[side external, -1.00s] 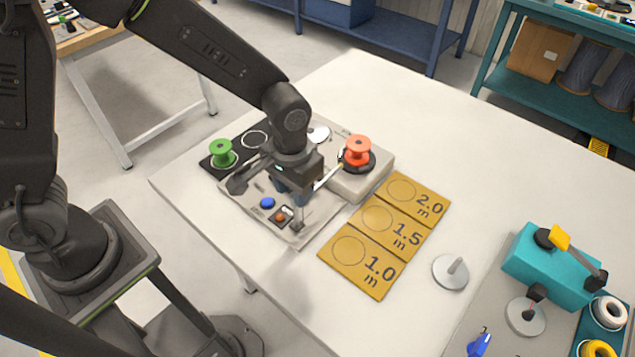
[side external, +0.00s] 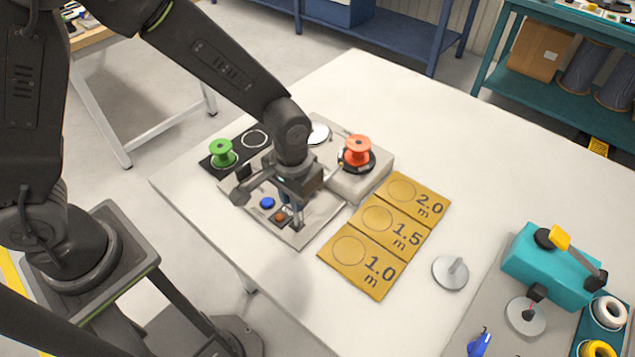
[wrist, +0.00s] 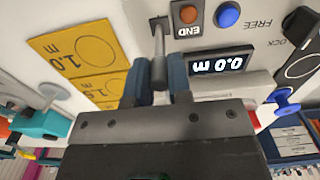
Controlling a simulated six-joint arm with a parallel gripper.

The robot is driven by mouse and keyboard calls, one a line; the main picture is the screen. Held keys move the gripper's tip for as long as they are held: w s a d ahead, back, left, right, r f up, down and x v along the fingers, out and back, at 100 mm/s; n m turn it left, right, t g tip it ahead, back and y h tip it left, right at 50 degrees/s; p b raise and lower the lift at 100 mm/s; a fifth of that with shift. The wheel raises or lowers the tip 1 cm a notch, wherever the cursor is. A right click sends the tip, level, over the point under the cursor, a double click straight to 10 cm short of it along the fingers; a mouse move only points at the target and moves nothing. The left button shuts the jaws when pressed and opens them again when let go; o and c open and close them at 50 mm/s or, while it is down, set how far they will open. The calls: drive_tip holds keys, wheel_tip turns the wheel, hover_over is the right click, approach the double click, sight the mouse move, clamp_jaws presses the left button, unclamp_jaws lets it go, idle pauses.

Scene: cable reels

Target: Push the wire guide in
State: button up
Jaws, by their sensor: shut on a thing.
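In the wrist view, the blue-padded fingers of my gripper (wrist: 160,82) are on either side of a grey rod (wrist: 158,45) with a thicker dark end, and are shut on that end. The rod rises from the pale machine panel beside the orange-brown END button (wrist: 188,15); it appears to be the wire guide's handle. In the side view my gripper (side external: 291,203) is low over the machine's front, and its wrist hides part of the panel. The display (wrist: 217,64) reads 0.0 m.
A blue button (side external: 267,202) lies beside END. A green reel (side external: 222,154) stands at the machine's left. Yellow length mats (side external: 385,235) lie to the right, then a grey disc with a peg (side external: 450,272) and a teal device (side external: 548,268).

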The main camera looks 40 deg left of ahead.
drive_tip(key=shift+w, duration=1.8)
clamp_jaws()
drive_tip(key=o, duration=0.7)
unclamp_jaws()
drive_tip(key=shift+s, duration=0.1)
drive_tip(key=shift+o, duration=0.2)
drive_tip(key=shift+r, duration=0.1)
wheel_tip(320, 180, up, 7)
drive_tip(key=shift+f, duration=0.1)
